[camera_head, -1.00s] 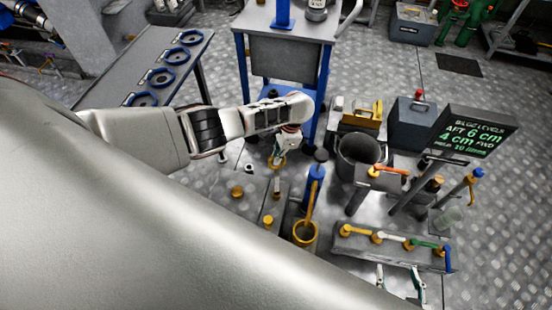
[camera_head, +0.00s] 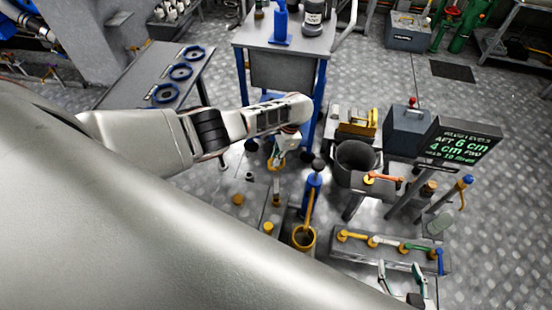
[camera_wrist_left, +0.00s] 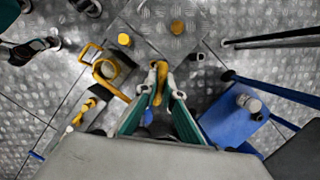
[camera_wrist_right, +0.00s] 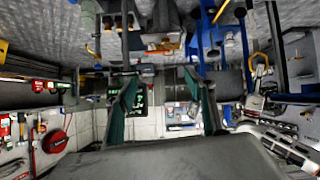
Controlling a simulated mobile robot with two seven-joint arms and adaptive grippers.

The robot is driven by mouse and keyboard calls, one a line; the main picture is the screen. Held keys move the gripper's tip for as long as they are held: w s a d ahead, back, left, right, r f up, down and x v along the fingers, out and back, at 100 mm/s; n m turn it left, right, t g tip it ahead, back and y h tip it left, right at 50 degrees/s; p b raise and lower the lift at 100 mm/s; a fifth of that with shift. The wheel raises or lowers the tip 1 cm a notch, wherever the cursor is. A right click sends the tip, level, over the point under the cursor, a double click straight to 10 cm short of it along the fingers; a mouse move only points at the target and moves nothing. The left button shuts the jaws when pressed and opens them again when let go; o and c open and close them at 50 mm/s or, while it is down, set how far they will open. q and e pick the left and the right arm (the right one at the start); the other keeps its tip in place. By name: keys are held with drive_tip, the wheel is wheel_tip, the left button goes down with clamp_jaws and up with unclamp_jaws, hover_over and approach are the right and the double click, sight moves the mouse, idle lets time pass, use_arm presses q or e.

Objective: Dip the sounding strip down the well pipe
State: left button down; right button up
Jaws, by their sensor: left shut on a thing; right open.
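My left gripper (camera_head: 279,158) is shut on a yellow piece (camera_wrist_left: 160,76), apparently the sounding strip's handle, low over the floor plates. The length of any strip below the piece cannot be made out. A yellow-rimmed opening (camera_head: 303,238) lies in front of the gripper; it also shows in the left wrist view (camera_wrist_left: 96,69). A small dark-centred fitting (camera_head: 249,177) sits on the floor left of the gripper, also in the left wrist view (camera_wrist_left: 197,57). I cannot tell which is the well pipe. My right gripper (camera_head: 402,269) is open and empty at the lower right.
Yellow caps (camera_head: 238,199) (camera_head: 268,228) dot the floor. A blue post (camera_head: 313,187) stands near the opening. A handle rack (camera_head: 398,253), a dark bucket (camera_head: 356,159) and a levels display (camera_head: 461,143) stand right. A blue-legged table (camera_head: 285,70) is behind the left gripper.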

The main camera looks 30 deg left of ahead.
use_arm(q)
drive_tip(key=shift+r+p, duration=0.75)
drive_tip(key=shift+r, duration=0.2)
drive_tip(key=shift+r+p, duration=0.85)
drive_tip(key=shift+p, duration=0.05)
use_arm(e)
drive_tip(key=d, duration=0.1)
drive_tip(key=s, duration=0.1)
drive_tip(key=d+h, duration=0.1)
drive_tip(key=shift+s+d+r+g, duration=0.1)
drive_tip(key=shift+s+d+g, duration=0.15)
drive_tip(key=shift+d+g, duration=0.1)
drive_tip(key=shift+a+r, duration=0.1)
drive_tip(key=shift+a, duration=0.3)
